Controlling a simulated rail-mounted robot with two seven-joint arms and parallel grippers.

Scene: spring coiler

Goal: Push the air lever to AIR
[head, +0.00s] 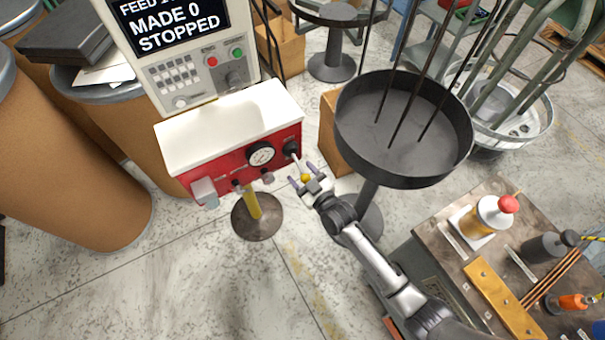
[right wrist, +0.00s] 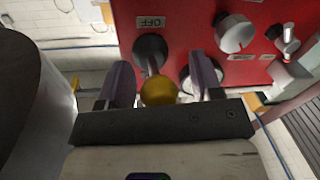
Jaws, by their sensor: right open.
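The air lever is a thin rod with a yellow ball knob (head: 305,177). It rises from a dark round hub (head: 291,148) at the right end of the red panel (head: 225,165). In the right wrist view, the yellow ball (right wrist: 158,91) sits in front of the hub (right wrist: 150,50), and an upside-down OFF label (right wrist: 151,22) shows beyond it. No AIR label is readable. My right gripper (head: 306,182) is open, with its purple fingers on either side of the ball. I cannot tell whether either finger touches it. My left gripper is not in view.
A pressure gauge (head: 261,154) is left of the hub. A dark round pan (head: 402,135) on a stand is close right of my right gripper. A screen (head: 172,20) reading STOPPED stands behind the panel. A bench (head: 440,235) with bottles is at lower right.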

